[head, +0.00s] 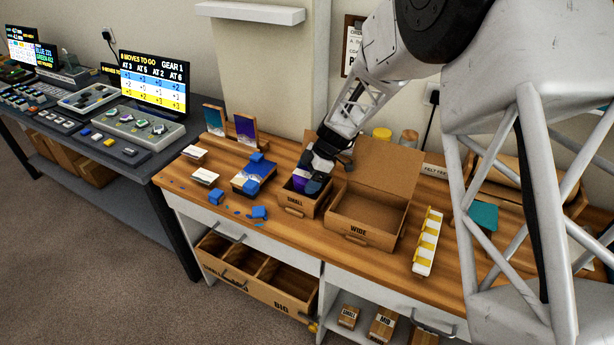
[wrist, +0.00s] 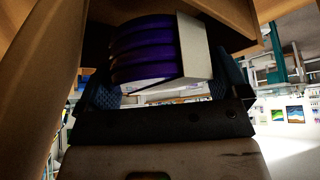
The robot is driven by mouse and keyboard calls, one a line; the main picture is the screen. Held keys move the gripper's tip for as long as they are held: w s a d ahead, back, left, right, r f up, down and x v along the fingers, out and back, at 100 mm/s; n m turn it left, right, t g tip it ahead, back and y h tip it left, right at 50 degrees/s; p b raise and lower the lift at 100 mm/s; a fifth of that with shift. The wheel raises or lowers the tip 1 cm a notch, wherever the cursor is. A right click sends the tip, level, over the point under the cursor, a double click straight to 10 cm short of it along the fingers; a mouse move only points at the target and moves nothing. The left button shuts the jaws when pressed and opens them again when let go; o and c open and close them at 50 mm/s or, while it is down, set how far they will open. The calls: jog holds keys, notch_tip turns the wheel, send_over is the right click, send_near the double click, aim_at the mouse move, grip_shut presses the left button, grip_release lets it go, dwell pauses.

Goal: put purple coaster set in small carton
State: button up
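The purple coaster set (wrist: 145,50) is a stack of several purple discs with a pale wrap or holder along one side. My gripper (head: 308,182) is over the small carton (head: 295,208), with its fingers at or inside the opening. In the wrist view the stack sits between the blue finger pads of my gripper (wrist: 160,95), held at its edges. In the head view a bit of purple (head: 299,184) shows at the small carton's mouth. The carton stands open on the bench, marked SMALL. Its inside is mostly hidden by my gripper.
The open wide carton (head: 367,215) stands right beside the small one. A dark tray with blue pieces (head: 253,175) is to the left, with loose blue blocks (head: 259,212) near the front edge. A white rack with yellow clips (head: 427,242) lies to the right.

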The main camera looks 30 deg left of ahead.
jog(key=shift+o, duration=0.3)
jog(key=shift+w+r, duration=0.1)
jog(key=shift+r, duration=0.75)
jog(key=shift+v, duration=3.55)
jog(key=shift+f, duration=0.1)
